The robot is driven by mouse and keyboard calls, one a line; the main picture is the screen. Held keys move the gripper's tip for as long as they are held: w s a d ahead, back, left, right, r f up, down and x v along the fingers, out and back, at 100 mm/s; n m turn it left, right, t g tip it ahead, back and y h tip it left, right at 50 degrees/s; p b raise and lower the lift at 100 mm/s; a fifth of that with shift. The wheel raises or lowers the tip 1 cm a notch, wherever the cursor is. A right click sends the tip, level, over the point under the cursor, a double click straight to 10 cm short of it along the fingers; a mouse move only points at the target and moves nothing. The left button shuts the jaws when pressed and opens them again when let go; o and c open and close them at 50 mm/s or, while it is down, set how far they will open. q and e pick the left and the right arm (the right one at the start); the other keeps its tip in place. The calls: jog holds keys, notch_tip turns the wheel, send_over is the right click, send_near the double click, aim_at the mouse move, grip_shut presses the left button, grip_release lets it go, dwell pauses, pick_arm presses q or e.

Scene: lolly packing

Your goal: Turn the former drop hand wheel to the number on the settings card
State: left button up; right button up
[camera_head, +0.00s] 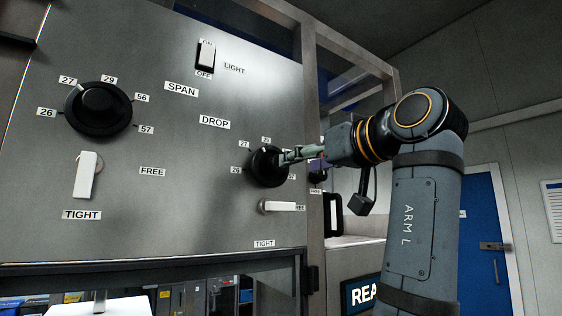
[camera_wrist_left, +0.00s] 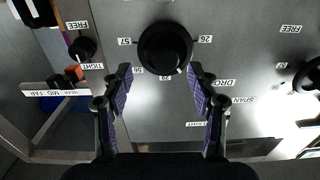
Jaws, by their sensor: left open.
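The black drop hand wheel (camera_head: 268,167) is on the steel panel, right of the DROP label (camera_head: 214,122). Labels 26, 27, 29 and 57 show around it in the head view. In the wrist view, which is upside down, the wheel (camera_wrist_left: 165,48) has a white pointer mark at its lower right, between the 26 side and the label at the bottom. My left gripper (camera_head: 285,157) is at the wheel's front. In the wrist view, its open fingers (camera_wrist_left: 160,85) stand either side of the wheel's lower part; contact cannot be told. No readable settings card shows.
The span hand wheel (camera_head: 98,109) is at the panel's left. Its white lever (camera_head: 87,175) stands upright above TIGHT. The drop wheel's white lever (camera_head: 278,206) lies horizontal towards FREE, below the wheel. A light switch (camera_head: 206,56) is above. A blue door (camera_head: 475,230) is at right.

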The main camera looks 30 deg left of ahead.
aim_at(273, 166)
pick_arm(q)
jog(key=x, duration=0.2)
jog(key=p+x, duration=0.1)
jog(key=x, duration=0.4)
jog(key=shift+s+a+r, duration=0.15)
jog(key=shift+s+r, duration=0.15)
jog(key=shift+r, duration=0.05)
jog(key=shift+s, duration=0.1)
jog(key=shift+s+d+r, duration=0.15)
jog(key=shift+s+d, duration=0.05)
jog(key=shift+d, duration=0.15)
jog(key=c, duration=0.5)
jog(key=shift+w, duration=0.1)
jog(key=c, duration=0.7)
pick_arm(e)
jog(key=r, duration=0.2)
jog(key=shift+s+r, duration=0.35)
jog(key=shift+s, duration=0.05)
